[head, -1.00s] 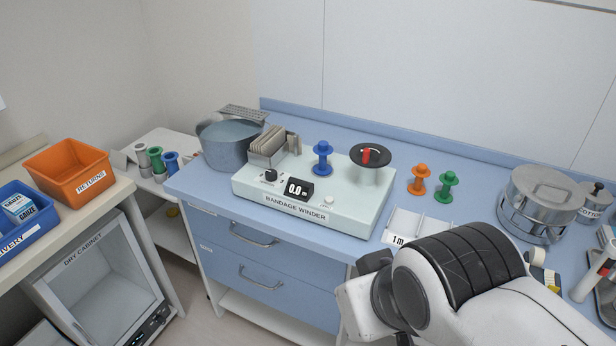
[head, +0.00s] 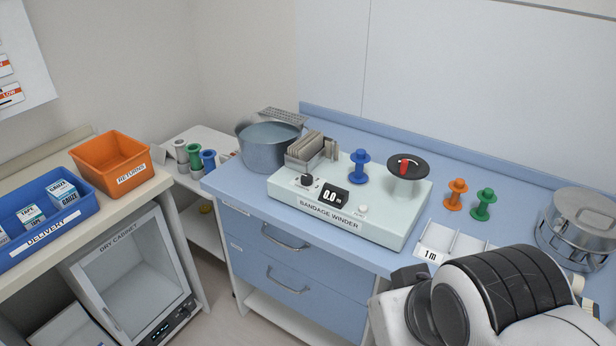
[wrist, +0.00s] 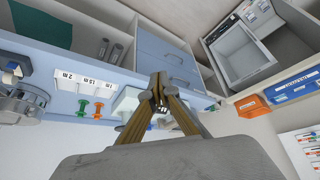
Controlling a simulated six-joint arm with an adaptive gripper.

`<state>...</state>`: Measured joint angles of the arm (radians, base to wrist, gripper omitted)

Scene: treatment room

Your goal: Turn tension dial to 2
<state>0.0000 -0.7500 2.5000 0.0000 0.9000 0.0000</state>
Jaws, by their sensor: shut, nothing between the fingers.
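The bandage winder (head: 400,236) is a pale green box on the blue counter. Its small black dial (head: 308,181) sits at the front left of its top, left of a black display (head: 334,196) reading 0.0. The dial's setting is too small to read. A blue spool (head: 359,167) and a black disc with a red handle (head: 407,166) stand on the winder. In the wrist view my gripper (wrist: 160,78) has its fingertips together and is empty, with the winder (wrist: 126,103) beyond it. The fingers are not visible in the head view, where my arm shows at the lower right, apart from the dial.
Metal plates in a rack (head: 311,150) stand close behind the dial, with a grey pot (head: 268,147) to their left. Orange (head: 455,194) and green (head: 483,204) spools and a white divided tray (head: 437,238) lie right of the winder. A steel pot (head: 577,226) stands farther right.

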